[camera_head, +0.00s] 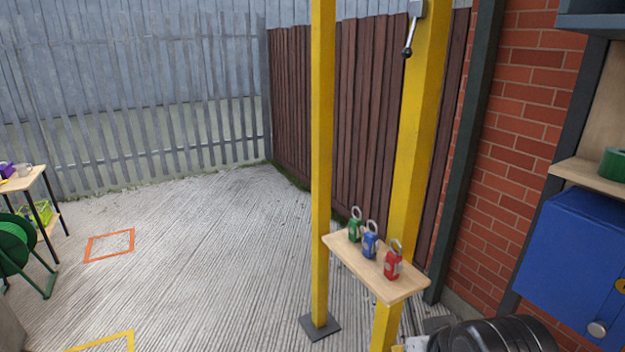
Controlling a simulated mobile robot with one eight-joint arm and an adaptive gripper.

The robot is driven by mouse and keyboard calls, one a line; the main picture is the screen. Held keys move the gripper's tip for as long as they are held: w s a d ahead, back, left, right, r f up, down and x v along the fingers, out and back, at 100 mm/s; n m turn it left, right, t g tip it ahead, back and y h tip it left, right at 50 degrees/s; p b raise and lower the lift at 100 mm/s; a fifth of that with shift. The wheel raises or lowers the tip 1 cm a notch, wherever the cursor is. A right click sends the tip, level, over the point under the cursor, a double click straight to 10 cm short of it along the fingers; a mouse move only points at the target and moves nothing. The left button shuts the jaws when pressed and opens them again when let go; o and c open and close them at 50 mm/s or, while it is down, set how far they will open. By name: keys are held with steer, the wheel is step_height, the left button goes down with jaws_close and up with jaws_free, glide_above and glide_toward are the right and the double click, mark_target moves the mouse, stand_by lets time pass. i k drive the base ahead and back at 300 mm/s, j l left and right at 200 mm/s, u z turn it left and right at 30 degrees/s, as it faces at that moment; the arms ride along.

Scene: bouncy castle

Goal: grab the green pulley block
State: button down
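The green pulley block (355,229) stands on a small wooden shelf (396,289) fixed between two yellow posts. It is the far left one of three blocks, each with a metal ring on top. The blue block (370,245) stands close beside it and the red block (392,264) stands nearer the right end. Part of my arm, black and rounded, shows at the bottom right edge. My gripper's fingers cannot be seen.
Yellow posts (321,180) and (418,130) flank the shelf. A brick wall (525,90) and a blue cabinet (575,260) stand at the right. A green reel (14,245) and a table (22,181) stand at the left. The concrete floor (210,260) between is mostly clear.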

mark_target(355, 229)
steer(key=i+j, duration=0.35)
steer(key=j, duration=0.15)
steer(key=i+j, duration=0.35)
steer(key=j, duration=0.15)
steer(key=i+j, duration=0.35)
steer(key=j, duration=0.2)
